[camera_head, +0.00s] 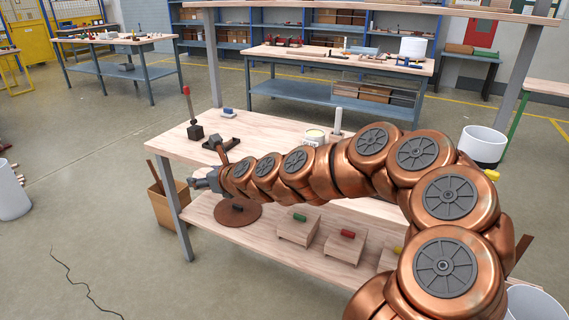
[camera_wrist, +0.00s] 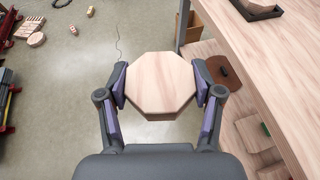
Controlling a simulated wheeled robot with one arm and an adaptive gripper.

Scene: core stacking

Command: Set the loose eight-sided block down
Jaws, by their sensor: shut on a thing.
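The loose eight-sided block (camera_wrist: 160,84) is pale wood with a flat octagonal face toward the wrist camera. My gripper (camera_wrist: 161,86) is shut on it, with one dark finger with purple pads against its left side and one against its right. In the head view my gripper (camera_head: 206,180) is at the left end of the wooden workbench (camera_head: 265,128), beside its edge; the block is hard to make out there. In the wrist view the block shows against the grey floor, left of the bench edge, and nothing is seen touching it except the fingers.
On the bench stand a black tray (camera_head: 220,144), a red-topped post (camera_head: 195,131), a tin (camera_head: 315,135) and a white cylinder (camera_head: 338,121). The lower shelf holds a brown disc (camera_head: 237,217) and wooden boxes (camera_head: 298,231). A cardboard box (camera_head: 171,207) stands on the floor.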

